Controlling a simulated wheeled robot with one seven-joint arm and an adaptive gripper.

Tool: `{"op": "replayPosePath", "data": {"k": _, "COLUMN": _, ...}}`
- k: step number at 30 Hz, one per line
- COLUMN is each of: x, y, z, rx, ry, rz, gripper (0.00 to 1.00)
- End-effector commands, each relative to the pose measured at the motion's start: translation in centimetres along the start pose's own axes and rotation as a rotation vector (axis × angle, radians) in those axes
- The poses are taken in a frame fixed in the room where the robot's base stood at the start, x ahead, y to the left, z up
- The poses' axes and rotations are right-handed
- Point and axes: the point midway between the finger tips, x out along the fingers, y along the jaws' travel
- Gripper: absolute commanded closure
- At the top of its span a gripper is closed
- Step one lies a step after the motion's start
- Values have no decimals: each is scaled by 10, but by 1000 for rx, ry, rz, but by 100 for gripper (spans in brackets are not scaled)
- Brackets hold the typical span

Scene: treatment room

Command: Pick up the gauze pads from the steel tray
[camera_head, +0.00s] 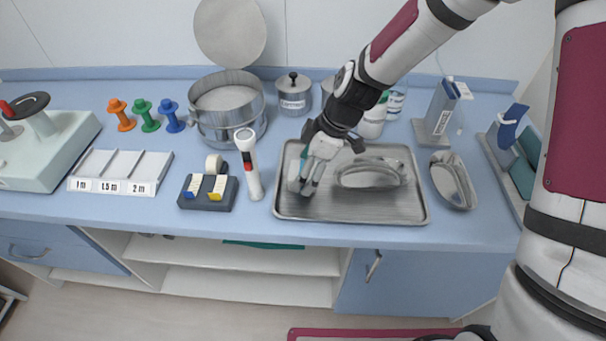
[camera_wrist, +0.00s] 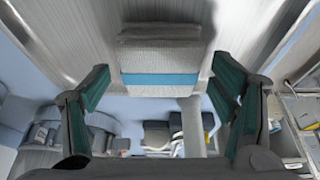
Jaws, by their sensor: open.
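The steel tray (camera_head: 400,213) lies on the blue counter, and its metal floor shows in the wrist view (camera_wrist: 75,30). The gauze pads (camera_wrist: 160,55) are a pale stack with a blue band, seen in the wrist view on the tray floor. In the head view they are hard to tell apart from my gripper (camera_head: 306,188), which is over the left part of the tray. In the wrist view my gripper (camera_wrist: 165,95) is open, its teal-padded fingers apart on the left and right. The stack appears ahead of the gap between them, with no visible contact.
A kidney dish (camera_head: 370,173) lies in the tray, right of my gripper. Another metal dish (camera_head: 453,180) stands right of the tray. A white upright device (camera_head: 249,165) stands close on the left. Canisters (camera_head: 293,95) and a round steel drum (camera_head: 228,110) stand behind.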

Motion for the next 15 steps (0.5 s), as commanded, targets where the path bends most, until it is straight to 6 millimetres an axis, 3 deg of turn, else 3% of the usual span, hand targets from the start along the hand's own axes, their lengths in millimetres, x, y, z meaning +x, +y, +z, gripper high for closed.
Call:
{"op": "replayPosePath", "data": {"k": 3, "x": 10, "y": 0, "z": 0, "rx": 0, "ry": 0, "rz": -1, "gripper": 22}}
{"op": "replayPosePath", "data": {"k": 10, "x": 11, "y": 0, "z": 0, "rx": 0, "ry": 0, "rz": 1, "gripper": 22}}
{"op": "replayPosePath", "data": {"k": 11, "x": 11, "y": 0, "z": 0, "rx": 0, "ry": 0, "rz": 1, "gripper": 24}}
{"op": "replayPosePath", "data": {"k": 15, "x": 11, "y": 0, "z": 0, "rx": 0, "ry": 0, "rz": 1, "gripper": 56}}
